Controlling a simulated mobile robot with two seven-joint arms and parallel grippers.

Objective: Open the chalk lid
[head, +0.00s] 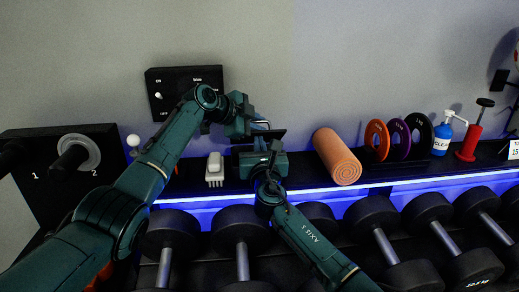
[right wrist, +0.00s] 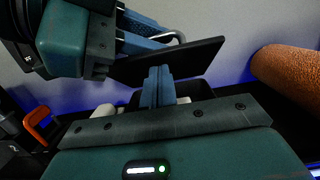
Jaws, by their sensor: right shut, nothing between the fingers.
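The chalk container is a dark box (right wrist: 197,90), partly hidden behind my right gripper in the right wrist view. Its flat black lid (right wrist: 185,62) is tilted up above the box, and it also shows in the head view (head: 272,134). A metal handle (right wrist: 177,37) is on the lid. My left gripper (head: 262,124) is at the handle; its blue fingers (right wrist: 148,33) show apart, but whether they grip it is unclear. My right gripper (right wrist: 158,87) is shut and empty, fingertips in front of the box and just below the lid.
An orange foam roller (head: 337,157) lies right of the box on the shelf. Dumbbells (head: 240,232) fill the rack below.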

